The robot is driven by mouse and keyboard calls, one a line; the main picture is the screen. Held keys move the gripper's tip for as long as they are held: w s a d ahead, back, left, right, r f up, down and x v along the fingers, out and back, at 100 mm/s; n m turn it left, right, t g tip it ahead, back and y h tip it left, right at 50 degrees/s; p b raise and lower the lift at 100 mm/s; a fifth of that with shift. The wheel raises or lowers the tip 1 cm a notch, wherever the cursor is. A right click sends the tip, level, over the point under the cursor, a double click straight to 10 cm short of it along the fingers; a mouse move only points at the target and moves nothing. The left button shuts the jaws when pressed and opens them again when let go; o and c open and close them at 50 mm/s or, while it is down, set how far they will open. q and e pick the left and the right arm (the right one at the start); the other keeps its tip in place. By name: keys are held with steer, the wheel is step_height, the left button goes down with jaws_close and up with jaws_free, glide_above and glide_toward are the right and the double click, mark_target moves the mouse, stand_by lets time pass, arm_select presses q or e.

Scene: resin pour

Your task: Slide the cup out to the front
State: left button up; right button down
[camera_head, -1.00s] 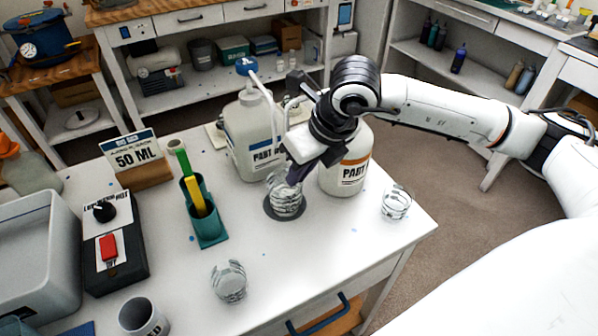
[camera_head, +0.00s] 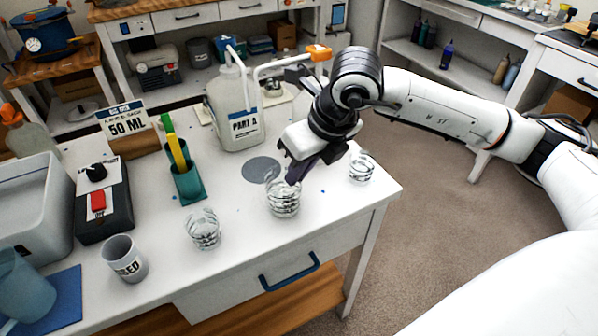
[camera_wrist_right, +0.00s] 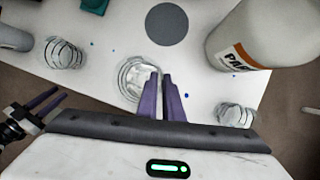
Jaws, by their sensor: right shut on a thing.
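The clear ribbed cup (camera_head: 284,205) stands on the white table in front of the grey round spot (camera_head: 262,170), clear of it. It also shows in the wrist view (camera_wrist_right: 131,82). My right gripper (camera_head: 294,178) reaches down at the cup's right side, its purple fingers (camera_wrist_right: 160,97) shut on the cup's wall. Bottle PART A (camera_head: 235,118) stands behind the spot. The bottle with the orange label (camera_wrist_right: 240,38) is mostly hidden by my right arm in the head view. My left gripper (camera_wrist_right: 50,100) shows only in the wrist view, its fingers apart and empty.
One clear cup (camera_head: 203,230) stands to the left and another (camera_head: 361,167) to the right, near the table's edge. Free tabletop lies in front of the held cup.

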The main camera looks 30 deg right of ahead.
steer(key=shift+s, duration=0.35)
steer(key=c, duration=1.8)
jaws_free()
steer(key=shift+w, duration=0.1)
steer(key=shift+c, duration=0.2)
arm_select(q)
steer(key=shift+s, duration=0.35)
steer(key=shift+w, duration=0.1)
arm_select(e)
steer(key=shift+r, duration=0.1)
steer(key=shift+r, duration=0.3)
steer(key=v, duration=0.9)
steer(key=shift+s+r, duration=0.2)
steer(key=shift+d, duration=0.1)
